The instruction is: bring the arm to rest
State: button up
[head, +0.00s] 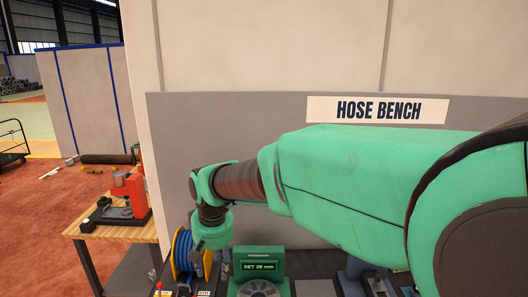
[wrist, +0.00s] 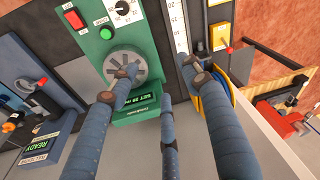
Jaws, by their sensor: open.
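My gripper (wrist: 160,76) is open, with its blue-grey fingers spread and nothing between them in the wrist view. The fingers hang over the green machine (wrist: 126,114), which has a round slotted grey head, a lit display, and red and green buttons. In the head view my green arm reaches from the right edge to the left, and its wrist bends down over the bench. The green machine (head: 258,258) stands just right of the wrist there, with a display that seems to read "SET 25 mm". The fingertips are hard to make out in the head view.
A blue hose reel (head: 184,254) stands close beside my wrist. A grey panel (head: 230,120) with a "HOSE BENCH" sign (head: 378,109) rises behind. A red press (head: 130,190) sits on a wooden table at left. A device reading "READY" (wrist: 42,142) shows at left in the wrist view.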

jog(key=s+d+r+m+t, duration=0.1)
jog(key=s+d+r, duration=0.2)
jog(key=d, duration=0.4)
jog(key=s+d+r+m, duration=0.1)
jog(key=s+d+r, duration=0.15)
jog(key=d, duration=0.45)
jog(key=s+d+r+t, duration=0.1)
jog(key=s+d+r, duration=0.25)
jog(key=d, duration=0.35)
jog(key=s+d+f+m+t+h+b, duration=0.1)
jog(key=s+d+f+m+t, duration=0.1)
jog(key=s+d, duration=1.2)
jog(key=s+m, duration=0.1)
jog(key=s, duration=0.1)
jog(key=shift+s+f, duration=0.35)
jog(key=shift+f, duration=0.1)
notch_tip(320, 180, down, 12)
jog(key=b, duration=1.2)
